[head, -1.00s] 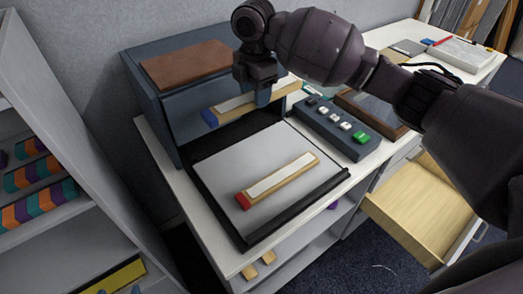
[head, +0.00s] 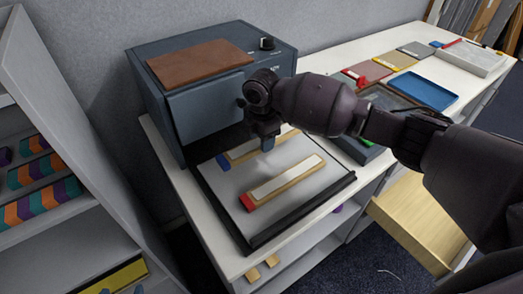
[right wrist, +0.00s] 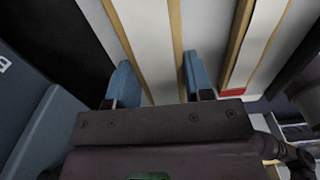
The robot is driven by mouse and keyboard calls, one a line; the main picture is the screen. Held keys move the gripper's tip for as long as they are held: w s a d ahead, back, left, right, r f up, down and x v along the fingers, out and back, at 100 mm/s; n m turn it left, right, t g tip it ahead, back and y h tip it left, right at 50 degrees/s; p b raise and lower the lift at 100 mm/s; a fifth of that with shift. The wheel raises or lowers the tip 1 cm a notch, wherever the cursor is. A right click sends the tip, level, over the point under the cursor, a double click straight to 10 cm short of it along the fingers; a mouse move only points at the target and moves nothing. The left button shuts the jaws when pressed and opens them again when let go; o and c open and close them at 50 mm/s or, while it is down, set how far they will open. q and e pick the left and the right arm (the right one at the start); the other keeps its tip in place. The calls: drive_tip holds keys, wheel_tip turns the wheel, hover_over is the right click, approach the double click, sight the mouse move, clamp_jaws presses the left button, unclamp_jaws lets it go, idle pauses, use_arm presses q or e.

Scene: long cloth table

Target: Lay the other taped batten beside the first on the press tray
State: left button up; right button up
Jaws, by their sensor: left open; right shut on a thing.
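The red-ended taped batten (head: 284,182) lies on the grey press tray (head: 225,205), white strip up. The blue-ended taped batten (head: 238,153) is beside it on the press side, roughly parallel, with a gap between them. My right gripper (head: 267,146) is shut on the blue-ended batten and hides its middle. In the right wrist view the blue fingers (right wrist: 158,80) straddle this batten (right wrist: 150,40), and the red-ended batten (right wrist: 255,45) is to the right. I cannot tell whether the held batten touches the tray. My left gripper is not in view.
The press housing (head: 205,110) stands behind the tray, with a brown pad (head: 200,62) on top. My right arm partly covers the button box (head: 370,150). A blue tray (head: 422,91) lies to the right. A drawer (head: 410,220) stands open below.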

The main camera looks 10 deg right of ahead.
sight(262, 157)
drive_tip(key=shift+f, duration=2.3)
drive_tip(key=shift+f, duration=0.1)
drive_tip(key=o, duration=1)
